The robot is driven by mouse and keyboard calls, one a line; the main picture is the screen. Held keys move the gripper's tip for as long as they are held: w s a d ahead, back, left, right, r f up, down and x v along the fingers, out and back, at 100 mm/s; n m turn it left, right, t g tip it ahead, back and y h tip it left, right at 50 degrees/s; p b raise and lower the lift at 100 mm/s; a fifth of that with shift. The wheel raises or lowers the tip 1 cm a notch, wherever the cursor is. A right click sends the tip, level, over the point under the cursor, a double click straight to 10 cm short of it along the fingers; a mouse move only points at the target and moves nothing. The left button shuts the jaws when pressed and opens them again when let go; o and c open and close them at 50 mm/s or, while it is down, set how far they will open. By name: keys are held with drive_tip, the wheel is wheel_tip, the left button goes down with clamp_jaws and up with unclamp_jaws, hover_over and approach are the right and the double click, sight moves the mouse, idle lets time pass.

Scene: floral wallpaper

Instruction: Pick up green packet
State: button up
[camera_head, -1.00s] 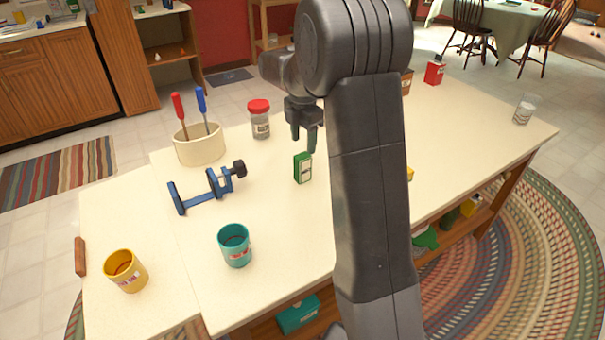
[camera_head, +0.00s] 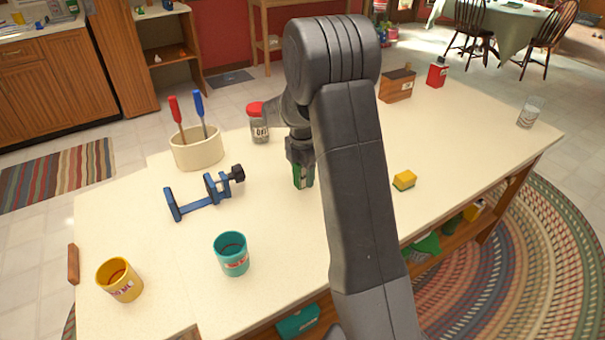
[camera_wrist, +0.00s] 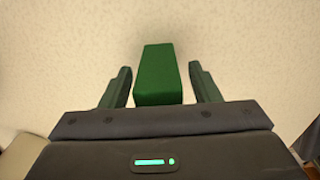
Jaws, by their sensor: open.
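The green packet (camera_head: 298,179) stands upright on the cream tabletop, partly hidden by my gripper in the head view. In the wrist view the green packet (camera_wrist: 160,76) lies between the two fingers, its plain green top nearest the camera. My gripper (camera_wrist: 161,88) is open, with a finger on each side of the packet. A small gap shows at the left finger and at the right finger. In the head view my gripper (camera_head: 303,170) is lowered from above around the packet, and its fingertips are hard to make out.
On the table (camera_head: 290,235) stand a red-lidded jar (camera_head: 259,130) just behind my gripper, a blue clamp (camera_head: 205,195), a utensil crock (camera_head: 197,150), a teal mug (camera_head: 232,256), a yellow mug (camera_head: 119,280) and a yellow sponge (camera_head: 404,180). The tabletop around the packet is clear.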

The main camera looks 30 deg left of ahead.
drive_tip(key=c, duration=1)
drive_tip(key=shift+c, duration=0.2)
drive_tip(key=shift+r, duration=0.15)
